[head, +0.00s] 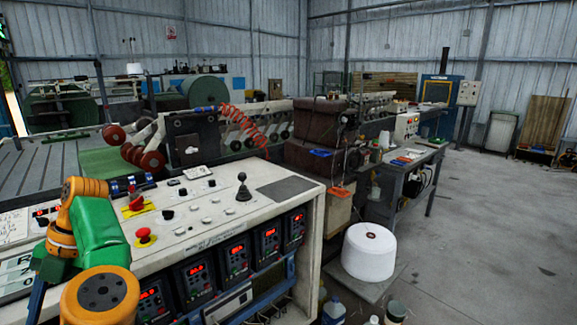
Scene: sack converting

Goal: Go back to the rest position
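My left arm, with orange joints and a green link, stands at the lower left in the head view, in front of the control console (265,187). Its gripper is not in view. My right arm and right gripper are not in view either. The console top carries a black joystick (243,188), a red mushroom button (144,235) on a yellow base and several small knobs. Its front has several lit red displays. My arm hides part of the console's left end.
Bottles (334,311) stand at the bottom edge. The concrete floor (490,235) on the right is mostly clear.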

